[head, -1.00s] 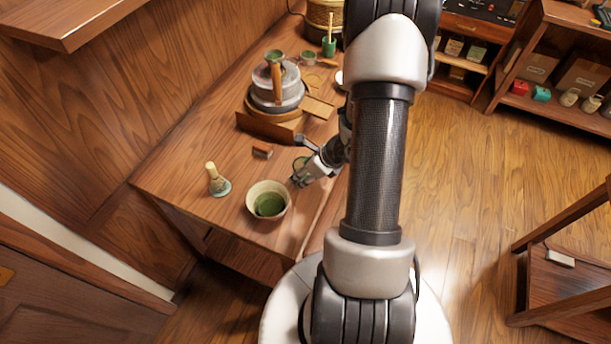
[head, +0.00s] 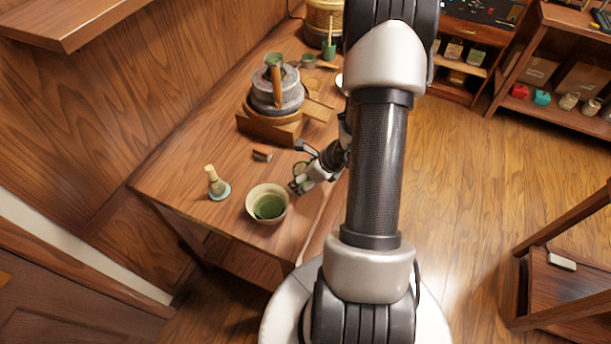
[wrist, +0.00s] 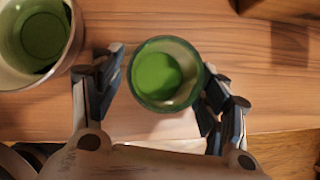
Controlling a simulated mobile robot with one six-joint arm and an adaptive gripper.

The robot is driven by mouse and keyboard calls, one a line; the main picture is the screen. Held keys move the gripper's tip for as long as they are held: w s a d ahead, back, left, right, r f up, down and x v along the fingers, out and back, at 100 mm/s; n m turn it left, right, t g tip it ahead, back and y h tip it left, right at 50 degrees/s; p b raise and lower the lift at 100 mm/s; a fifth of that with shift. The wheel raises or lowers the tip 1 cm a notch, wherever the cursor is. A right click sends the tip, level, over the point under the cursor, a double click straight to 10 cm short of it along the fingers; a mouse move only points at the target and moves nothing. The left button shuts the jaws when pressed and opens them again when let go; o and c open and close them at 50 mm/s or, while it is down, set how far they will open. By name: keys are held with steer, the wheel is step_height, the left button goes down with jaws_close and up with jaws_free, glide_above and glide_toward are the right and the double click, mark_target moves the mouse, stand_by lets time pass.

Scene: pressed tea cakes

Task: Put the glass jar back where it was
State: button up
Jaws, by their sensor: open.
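The glass jar (wrist: 160,78) shows from above in the wrist view, with a dark green rim and green contents. It stands upright between the two fingers of my open gripper (wrist: 165,80). The right finger is very close to its wall; I cannot tell whether they touch. A gap shows on the left side. In the head view my gripper (head: 300,182) is low over the table's front edge, to the right of the bowl. The jar is partly hidden there by the fingers.
A pale bowl with green contents (head: 267,204) stands just left of my gripper, and a whisk on a stand (head: 215,182) is further left. A small brown block (head: 262,154) and a stone mill on a wooden base (head: 270,127) are behind. The table's front edge (head: 312,232) is close.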

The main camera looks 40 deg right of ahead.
steer(key=shift+r, duration=0.1)
steer(key=p+v, duration=0.5)
steer(key=v, duration=0.7)
